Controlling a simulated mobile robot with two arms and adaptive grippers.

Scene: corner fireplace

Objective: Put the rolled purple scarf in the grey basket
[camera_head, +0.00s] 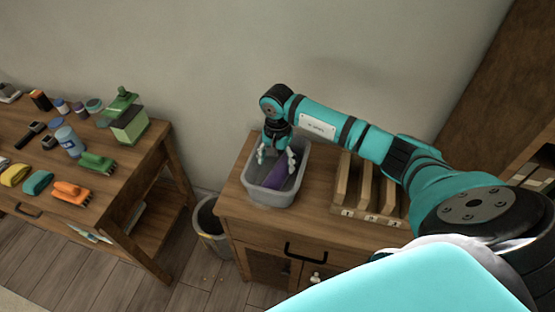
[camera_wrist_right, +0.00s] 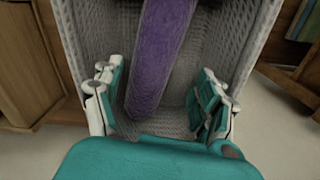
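The grey basket (camera_head: 267,196) stands on the wooden cabinet in the head view. The rolled purple scarf (camera_head: 272,176) lies inside it, partly hidden by my right gripper. In the right wrist view the scarf (camera_wrist_right: 158,55) runs lengthwise down into the basket (camera_wrist_right: 220,40), with its near end between and beyond my fingers. My right gripper (camera_wrist_right: 160,103) is open, its fingers spread wide inside the basket with gaps to the scarf on both sides. In the head view my right gripper (camera_head: 277,158) reaches down into the basket. My left gripper is not in view.
A wooden rack (camera_head: 366,190) with upright slats stands right of the basket on the cabinet (camera_head: 290,228). A bin (camera_head: 211,222) stands on the floor left of it. A table (camera_head: 120,205) at left holds brushes, jars and a green box (camera_head: 129,125).

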